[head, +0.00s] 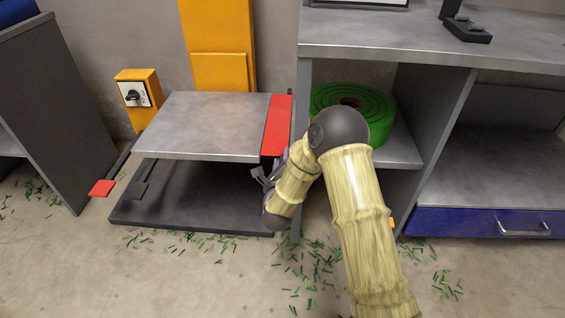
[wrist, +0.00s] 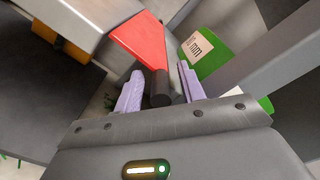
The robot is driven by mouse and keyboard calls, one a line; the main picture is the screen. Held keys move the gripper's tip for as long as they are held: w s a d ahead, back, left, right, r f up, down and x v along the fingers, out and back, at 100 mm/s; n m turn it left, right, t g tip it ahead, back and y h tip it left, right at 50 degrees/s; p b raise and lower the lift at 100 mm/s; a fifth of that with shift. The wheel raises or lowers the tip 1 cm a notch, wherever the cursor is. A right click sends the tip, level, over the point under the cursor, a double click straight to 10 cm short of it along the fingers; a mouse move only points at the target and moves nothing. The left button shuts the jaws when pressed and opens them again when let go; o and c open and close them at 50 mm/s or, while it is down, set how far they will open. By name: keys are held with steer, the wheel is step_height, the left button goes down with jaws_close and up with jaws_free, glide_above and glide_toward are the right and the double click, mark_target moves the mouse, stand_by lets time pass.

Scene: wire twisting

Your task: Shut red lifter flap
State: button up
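The red flap (head: 276,125) runs along the right edge of the lifter's grey platform (head: 205,125). In the head view its top looks about level with the platform. In the wrist view the red flap (wrist: 141,40) is ahead of the fingers, with a dark cylinder (wrist: 160,88) at its near end. My gripper (head: 262,176) is beside the flap's near end, low at the platform's front right corner. In the wrist view my gripper (wrist: 160,90) has its pale purple fingers apart, one on each side of the cylinder. Whether they touch it I cannot tell.
A grey shelf unit stands close on the right, with a green wire coil (head: 350,103) on its shelf (head: 402,150). A yellow switch box (head: 137,95) is behind the lifter. A red pedal (head: 101,188) is at left. Green scraps litter the open floor in front.

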steer(key=shift+w, duration=0.45)
jaws_close()
